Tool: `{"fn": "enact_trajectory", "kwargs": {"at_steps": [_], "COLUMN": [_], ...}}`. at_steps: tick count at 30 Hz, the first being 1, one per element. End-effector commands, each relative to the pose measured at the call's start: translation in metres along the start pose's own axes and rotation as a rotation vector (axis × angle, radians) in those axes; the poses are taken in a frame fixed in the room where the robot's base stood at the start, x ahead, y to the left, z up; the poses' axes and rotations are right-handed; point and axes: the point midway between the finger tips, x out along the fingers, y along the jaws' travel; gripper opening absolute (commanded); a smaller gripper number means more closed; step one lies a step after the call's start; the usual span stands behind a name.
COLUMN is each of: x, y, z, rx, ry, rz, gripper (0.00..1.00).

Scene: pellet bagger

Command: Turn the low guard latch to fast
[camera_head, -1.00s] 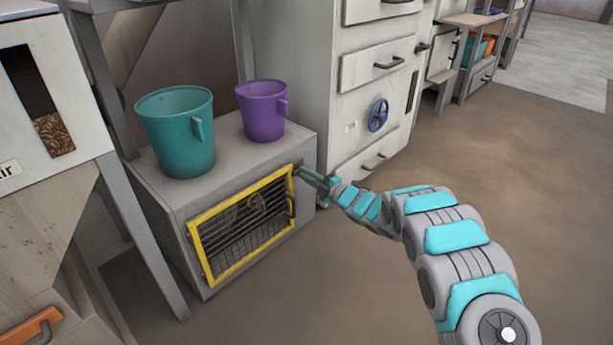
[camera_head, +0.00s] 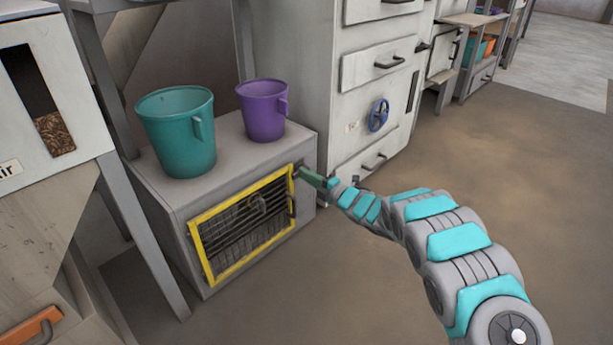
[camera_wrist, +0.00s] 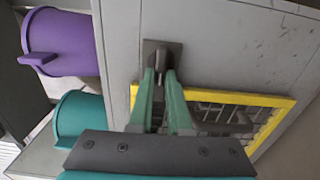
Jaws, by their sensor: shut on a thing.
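The low guard (camera_head: 243,222) is a yellow-framed wire grille on the front of a low grey box. Its latch (camera_wrist: 162,52) is a small dark plate and lever at the guard's upper right corner. My gripper (camera_wrist: 162,76) has its green fingers shut on the latch lever. In the head view my gripper (camera_head: 312,178) reaches the same corner from the right. The fingers hide much of the lever, so I cannot tell its exact angle.
A teal bucket (camera_head: 178,135) and a purple bucket (camera_head: 262,112) stand on top of the grey box (camera_head: 222,150). A cabinet with drawers and a blue handwheel (camera_head: 378,115) stands behind to the right. The floor (camera_head: 480,160) at right is clear.

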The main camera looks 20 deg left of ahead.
Motion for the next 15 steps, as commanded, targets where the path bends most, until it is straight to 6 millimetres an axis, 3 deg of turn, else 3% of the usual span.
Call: {"fn": "enact_trajectory", "kwargs": {"at_steps": [2, 3, 10, 15], "x": [0.001, 0.001, 0.0006, 0.0004], "y": [-0.001, -0.0011, -0.0007, -0.0005], "z": [-0.0028, -0.0028, -0.0016, -0.0011], "rx": [-0.001, -0.001, 0.0, 0.0], "ry": [0.005, 0.005, 0.003, 0.002], "rz": [-0.002, -0.002, -0.001, -0.001], "gripper": [0.0, 0.21, 0.46, 0.46]}}
